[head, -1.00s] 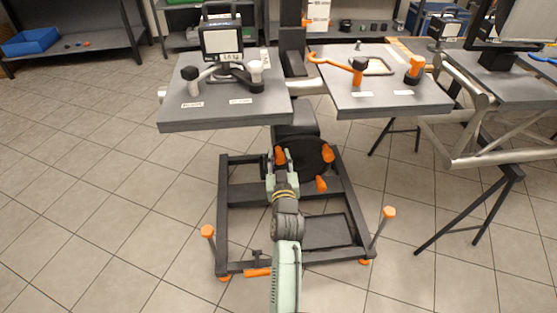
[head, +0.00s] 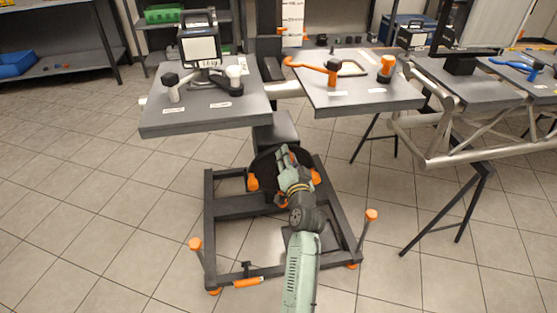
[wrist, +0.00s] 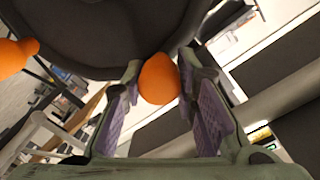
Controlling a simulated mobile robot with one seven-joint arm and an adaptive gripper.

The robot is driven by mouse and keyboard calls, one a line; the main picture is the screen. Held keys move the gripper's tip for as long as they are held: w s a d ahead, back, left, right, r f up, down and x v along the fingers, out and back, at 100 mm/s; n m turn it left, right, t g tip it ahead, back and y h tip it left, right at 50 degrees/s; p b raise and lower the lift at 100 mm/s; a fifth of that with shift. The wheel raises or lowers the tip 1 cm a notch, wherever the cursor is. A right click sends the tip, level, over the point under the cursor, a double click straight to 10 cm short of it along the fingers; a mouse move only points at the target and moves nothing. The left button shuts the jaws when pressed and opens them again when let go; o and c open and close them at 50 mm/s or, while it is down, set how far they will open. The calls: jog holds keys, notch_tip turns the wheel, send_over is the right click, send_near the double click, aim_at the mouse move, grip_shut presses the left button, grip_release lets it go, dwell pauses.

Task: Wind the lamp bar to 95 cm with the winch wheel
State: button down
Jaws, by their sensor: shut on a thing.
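The dark winch wheel (head: 263,163) sits low on the stand's frame, with orange knobs on it. My gripper (head: 285,156) is at the top of the wheel and hides part of it. In the wrist view an orange knob (wrist: 158,80) sits between the fingers of my gripper (wrist: 160,68), which are shut on it. The wheel (wrist: 105,40) fills the top of that view. A second knob (wrist: 14,56) shows at its left, clear of the fingers. A white scale (head: 292,18) stands behind the column; its figures are too small to read surely. I cannot make out the lamp bar.
Orange-topped posts (head: 371,216) rise from the base frame's near corners. A trestle with a pipe truss (head: 450,158) stands at right. Tiled floor at left is clear.

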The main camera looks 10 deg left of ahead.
jog(key=d+m, duration=0.1)
jog(key=w+d+m, duration=0.1)
jog(key=d+m, duration=0.2)
jog(key=shift+w+d+f+m, duration=0.25)
jog(key=shift+d+f+m, duration=0.05)
jog(key=shift+d+f, duration=0.05)
jog(key=shift+w+d+f+m+b, duration=0.2)
jog(key=shift+d+f+m+b, duration=0.1)
jog(key=shift+d+f+m, duration=0.35)
jog(key=shift+w+d+f+m+b, duration=0.15)
jog(key=shift+d+f+m+b, duration=0.15)
jog(key=shift+d+m, duration=0.4)
jog(key=shift+a+f+m, duration=0.1)
jog(key=shift+m, duration=0.15)
jog(key=c, duration=1.5)
grip_release()
jog(key=shift+f, duration=0.15)
jog(key=shift+o, duration=1.3)
jog(key=shift+a, duration=0.3)
